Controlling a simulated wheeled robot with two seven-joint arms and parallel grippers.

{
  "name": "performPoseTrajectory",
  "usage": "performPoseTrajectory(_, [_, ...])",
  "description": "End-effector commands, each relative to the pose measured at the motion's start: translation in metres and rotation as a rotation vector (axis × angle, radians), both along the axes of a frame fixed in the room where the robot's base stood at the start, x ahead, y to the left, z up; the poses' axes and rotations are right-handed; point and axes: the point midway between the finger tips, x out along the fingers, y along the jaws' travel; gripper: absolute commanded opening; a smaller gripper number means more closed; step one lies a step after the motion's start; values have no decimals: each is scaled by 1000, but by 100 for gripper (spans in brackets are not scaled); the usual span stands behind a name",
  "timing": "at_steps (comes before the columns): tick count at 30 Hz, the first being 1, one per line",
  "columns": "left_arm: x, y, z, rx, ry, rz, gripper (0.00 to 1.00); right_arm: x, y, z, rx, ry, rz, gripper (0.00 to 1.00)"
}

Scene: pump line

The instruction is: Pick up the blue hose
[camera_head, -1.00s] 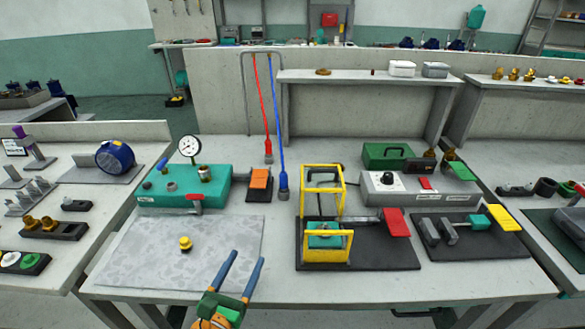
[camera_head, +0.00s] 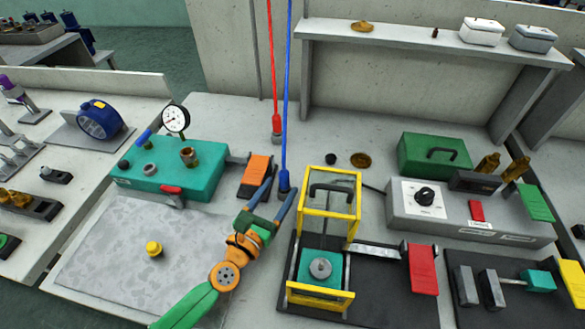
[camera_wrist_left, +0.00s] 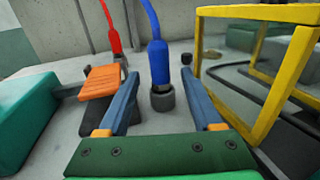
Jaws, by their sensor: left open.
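The blue hose (camera_head: 287,90) hangs down from above, and its lower end reaches a dark round fitting (camera_head: 284,182) by the table. In the left wrist view the blue hose (camera_wrist_left: 158,62) ends in a thick blue sleeve above that grey fitting (camera_wrist_left: 162,98). My left gripper (camera_head: 283,185) is open, with its blue fingers on either side of the hose's end in the picture. In the left wrist view the left gripper (camera_wrist_left: 168,100) has the hose end beyond and between its fingertips, and nothing is clamped. My right gripper is not in view.
A red hose (camera_head: 272,70) hangs just left of the blue one. An orange pedal (camera_head: 257,170) lies left of the gripper, and a yellow-framed guard (camera_head: 330,203) stands close on the right. A teal box with a gauge (camera_head: 170,170) is farther left.

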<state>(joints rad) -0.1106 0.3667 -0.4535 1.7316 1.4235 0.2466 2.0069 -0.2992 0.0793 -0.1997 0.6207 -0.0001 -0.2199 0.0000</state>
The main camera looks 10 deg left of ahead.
Motion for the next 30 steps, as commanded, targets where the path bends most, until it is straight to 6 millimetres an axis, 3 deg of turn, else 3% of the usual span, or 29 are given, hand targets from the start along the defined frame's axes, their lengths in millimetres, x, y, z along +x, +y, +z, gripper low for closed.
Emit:
performPoseTrajectory(12, [64, -17, 0, 1, -1, 0, 66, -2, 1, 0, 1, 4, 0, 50])
performPoseTrajectory(19, [67, -18, 0, 0, 0, 0, 66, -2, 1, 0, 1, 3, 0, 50])
performPoseTrajectory(26, [67, -18, 0, 0, 0, 0, 4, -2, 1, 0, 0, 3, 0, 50])
performPoseTrajectory(27, [67, -18, 0, 0, 0, 0, 0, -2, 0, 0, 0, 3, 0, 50])
performPoseTrajectory(30, [67, -18, 0, 0, -1, 0, 0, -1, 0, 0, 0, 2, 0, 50])
